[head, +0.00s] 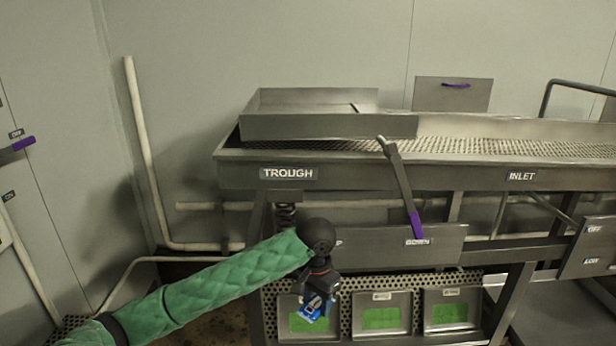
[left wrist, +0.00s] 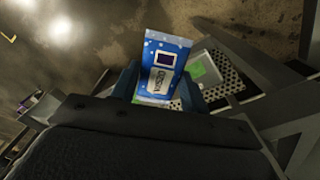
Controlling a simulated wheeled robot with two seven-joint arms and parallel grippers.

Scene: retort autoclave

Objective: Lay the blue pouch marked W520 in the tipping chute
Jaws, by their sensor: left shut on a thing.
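The blue pouch (head: 314,308) is held in my left gripper (head: 320,290), in front of the lower perforated shelf. In the left wrist view the blue pouch (left wrist: 163,65) has white ends, a dark square and a pale label whose lettering is turned and hard to read. The left gripper's fingers (left wrist: 158,88) are shut on it, one at each side. A metal tray-like chute (head: 328,126) with raised walls sits above the bench part labelled TROUGH, higher than and beyond the gripper. It looks empty, though its floor is only partly visible. My right gripper is not in view.
A lever with a purple grip (head: 415,222) hangs in front of the bench by a DOWN label. Below, several green-bottomed trays (head: 382,338) stand on the perforated shelf (head: 345,283). A perforated bed (head: 480,146) runs right toward INLET. White pipes (head: 148,160) stand left against the wall.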

